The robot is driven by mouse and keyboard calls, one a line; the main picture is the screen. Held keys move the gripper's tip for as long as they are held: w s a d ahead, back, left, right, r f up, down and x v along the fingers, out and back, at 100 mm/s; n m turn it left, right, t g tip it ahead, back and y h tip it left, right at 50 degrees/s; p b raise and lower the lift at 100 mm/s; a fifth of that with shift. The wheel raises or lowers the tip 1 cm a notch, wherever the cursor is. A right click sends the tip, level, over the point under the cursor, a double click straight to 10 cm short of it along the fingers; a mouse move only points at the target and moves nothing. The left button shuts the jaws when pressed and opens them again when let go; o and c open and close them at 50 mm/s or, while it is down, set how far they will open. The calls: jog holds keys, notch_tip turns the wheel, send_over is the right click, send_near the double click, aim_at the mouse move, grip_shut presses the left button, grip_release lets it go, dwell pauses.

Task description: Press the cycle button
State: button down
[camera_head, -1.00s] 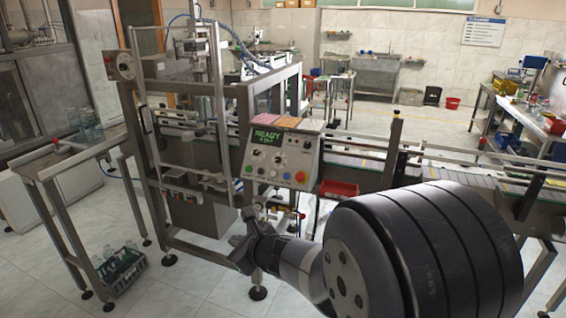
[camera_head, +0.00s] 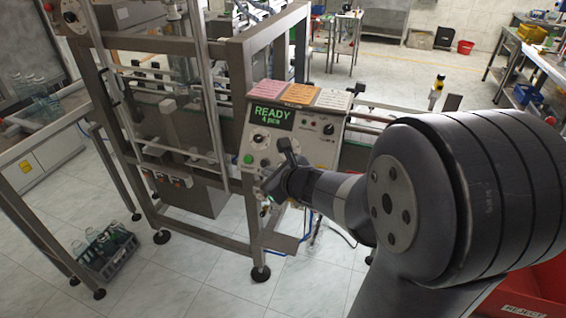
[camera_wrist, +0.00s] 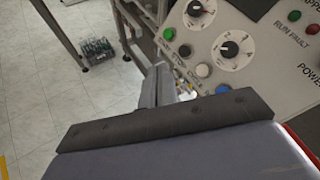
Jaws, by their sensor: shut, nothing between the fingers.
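The control panel (camera_head: 294,150) faces me; its lit display (camera_head: 271,115) reads READY. In the wrist view a row of small buttons runs along its lower edge: a green button (camera_wrist: 168,34), a black one (camera_wrist: 184,50), a pale yellowish one (camera_wrist: 203,70) and a blue one (camera_wrist: 222,89). Lettering that seems to read CYCLE lies beside this row; which button it marks I cannot tell for sure. My gripper (camera_head: 268,188) is shut and empty in front of the panel's lower edge. Its fingers (camera_wrist: 161,72) show beside the row, apparently not touching a button.
The machine's metal frame (camera_head: 240,75) stands left of and behind the panel. Dials (camera_wrist: 233,47) sit above the buttons. A crate of bottles (camera_head: 106,252) is on the floor at left. A red bin (camera_head: 540,290) is at lower right. The floor between is clear.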

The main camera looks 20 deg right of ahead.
jog(key=shift+w+d+f, duration=0.1)
jog(key=w+d+f+b, duration=0.1)
jog(key=w+d+f, duration=0.3)
jog(key=w+f, duration=0.1)
jog(key=shift+w+b, duration=0.3)
jog(key=shift+b, duration=0.1)
dwell(2.2)
jog(key=shift+w+d+f+b, duration=0.2)
jog(key=shift+w+b, duration=0.1)
jog(key=shift+b, duration=0.05)
